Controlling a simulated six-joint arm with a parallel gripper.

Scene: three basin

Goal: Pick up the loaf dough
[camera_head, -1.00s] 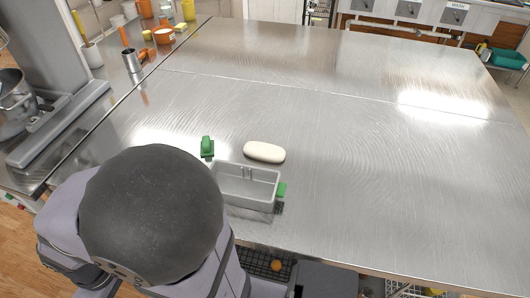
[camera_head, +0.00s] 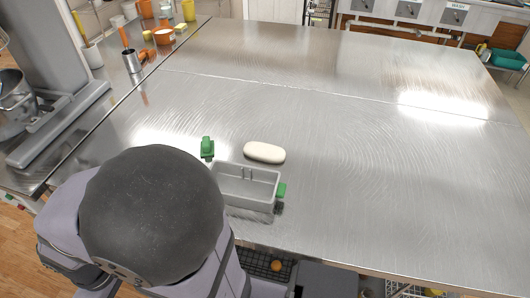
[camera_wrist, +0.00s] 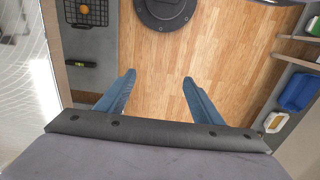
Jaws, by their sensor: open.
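The loaf dough (camera_head: 264,152) is a smooth, pale, oblong piece lying on the steel table (camera_head: 370,180). It is just behind a grey rectangular pan (camera_head: 247,174) in the head view and appears apart from it. My gripper (camera_wrist: 158,77) shows in the wrist view with its two blue-grey fingers spread apart and nothing between them. It is over the wooden floor, off the table's edge, and the dough is not in the wrist view. In the head view my arm's dark rounded part covers the near left, and the fingers do not show.
A green object (camera_head: 207,147) stands left of the dough, and another green piece (camera_head: 282,189) is at the pan's right end. A metal cup (camera_head: 131,61) and containers stand at the back left. The table right of the dough is clear. A wire basket (camera_wrist: 87,12) shows below.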

